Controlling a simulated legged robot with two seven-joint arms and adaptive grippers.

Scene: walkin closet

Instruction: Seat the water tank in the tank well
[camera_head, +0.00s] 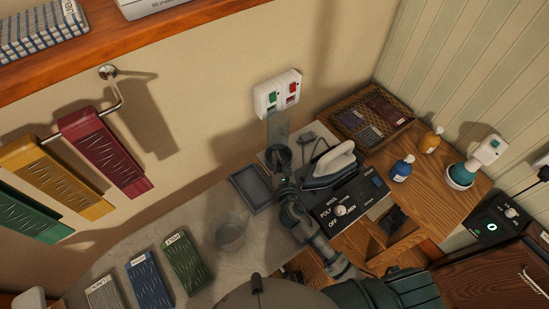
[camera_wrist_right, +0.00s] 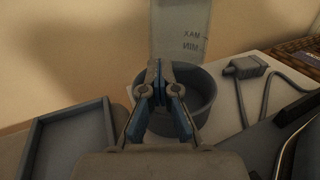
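A clear upright panel with mirrored MAX and MIN marks, which looks like the water tank (camera_head: 279,124), stands at the wall below the socket; it also shows in the right wrist view (camera_wrist_right: 181,30). Its lower edge meets a dark round cup (camera_wrist_right: 204,98), which may be the tank well. I cannot tell whether the tank sits inside or behind this cup. My right gripper (camera_wrist_right: 157,68) is at the cup's left rim, with its blue fingertips close together. Whether they pinch the rim or tank is unclear. My left gripper is not in view.
The iron (camera_head: 334,163) rests on its dark station (camera_head: 350,205) right of my right arm. An empty grey tray (camera_head: 252,187) lies left of the cup. A clear round vessel (camera_head: 230,236) stands nearer. A plug and cord (camera_wrist_right: 248,68) lie right of the cup.

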